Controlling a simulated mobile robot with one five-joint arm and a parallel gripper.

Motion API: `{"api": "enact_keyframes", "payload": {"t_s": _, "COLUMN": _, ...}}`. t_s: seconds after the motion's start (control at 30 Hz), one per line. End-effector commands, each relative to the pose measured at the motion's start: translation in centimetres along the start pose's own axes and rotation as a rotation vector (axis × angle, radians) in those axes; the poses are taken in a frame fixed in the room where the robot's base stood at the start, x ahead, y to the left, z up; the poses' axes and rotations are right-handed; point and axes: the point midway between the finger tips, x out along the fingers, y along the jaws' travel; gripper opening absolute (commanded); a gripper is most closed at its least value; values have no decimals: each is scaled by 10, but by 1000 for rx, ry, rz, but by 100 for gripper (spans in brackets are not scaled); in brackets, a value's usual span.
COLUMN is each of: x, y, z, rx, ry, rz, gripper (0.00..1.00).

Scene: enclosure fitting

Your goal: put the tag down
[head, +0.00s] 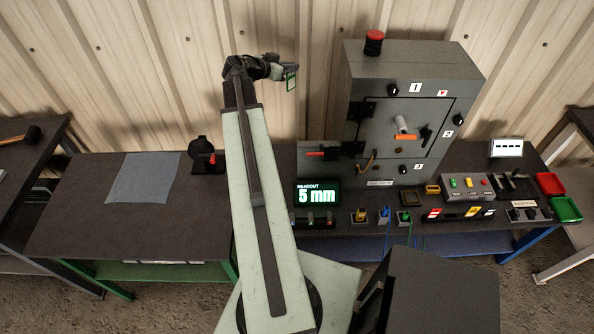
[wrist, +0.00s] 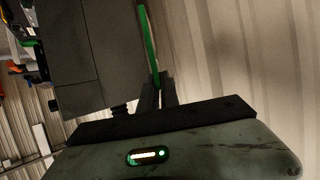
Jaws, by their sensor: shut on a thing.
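My gripper (head: 288,70) is raised high in front of the corrugated wall, above the bench and left of the grey enclosure. It is shut on the tag (head: 291,83), a small pale plate with a green edge that hangs below the fingers. In the wrist view the tag (wrist: 147,45) is seen nearly edge-on as a green strip rising from between the dark fingers (wrist: 158,92). The tag's face cannot be read. It touches nothing but my gripper.
A blue-grey mat (head: 145,178) lies on the left of the dark bench (head: 100,225), with clear surface around it. A black stand with a red part (head: 208,158) is beside it. The enclosure (head: 410,110), a "5 mm" readout (head: 317,194) and several small parts crowd the right.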

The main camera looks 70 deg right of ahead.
Motion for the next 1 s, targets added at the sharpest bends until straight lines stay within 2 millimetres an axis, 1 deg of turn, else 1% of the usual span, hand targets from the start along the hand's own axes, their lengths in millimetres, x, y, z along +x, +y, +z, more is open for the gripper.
{"api": "enact_keyframes", "payload": {"t_s": 0.03, "x": 18, "y": -1, "z": 45, "rx": 0, "ry": 0, "rz": -1, "gripper": 0}}
{"api": "enact_keyframes", "payload": {"t_s": 0.1, "x": 30, "y": -1, "z": 75, "rx": -1, "ry": 0, "rz": -2, "gripper": 0}}
{"api": "enact_keyframes", "payload": {"t_s": 0.17, "x": 40, "y": -1, "z": 99, "rx": -1, "ry": 0, "rz": -2, "gripper": 0}}
{"api": "enact_keyframes", "payload": {"t_s": 0.2, "x": 46, "y": -1, "z": 115, "rx": -1, "ry": 0, "rz": -2, "gripper": 0}}
{"api": "enact_keyframes", "payload": {"t_s": 0.37, "x": 73, "y": -2, "z": 180, "rx": -1, "ry": 0, "rz": -3, "gripper": 0}}
{"api": "enact_keyframes", "payload": {"t_s": 0.4, "x": 80, "y": -2, "z": 196, "rx": -1, "ry": 0, "rz": -3, "gripper": 0}}
{"api": "enact_keyframes", "payload": {"t_s": 0.5, "x": 94, "y": -2, "z": 232, "rx": -1, "ry": 0, "rz": -3, "gripper": 0}}
{"api": "enact_keyframes", "payload": {"t_s": 0.6, "x": 105, "y": -2, "z": 258, "rx": -1, "ry": 0, "rz": -3, "gripper": 0}}
{"api": "enact_keyframes", "payload": {"t_s": 0.7, "x": 111, "y": -2, "z": 274, "rx": -1, "ry": 0, "rz": -3, "gripper": 0}}
{"api": "enact_keyframes", "payload": {"t_s": 0.8, "x": 114, "y": -2, "z": 280, "rx": -1, "ry": 0, "rz": -4, "gripper": 0}}
{"api": "enact_keyframes", "payload": {"t_s": 1.0, "x": 113, "y": -2, "z": 280, "rx": -2, "ry": 0, "rz": -4, "gripper": 0}}
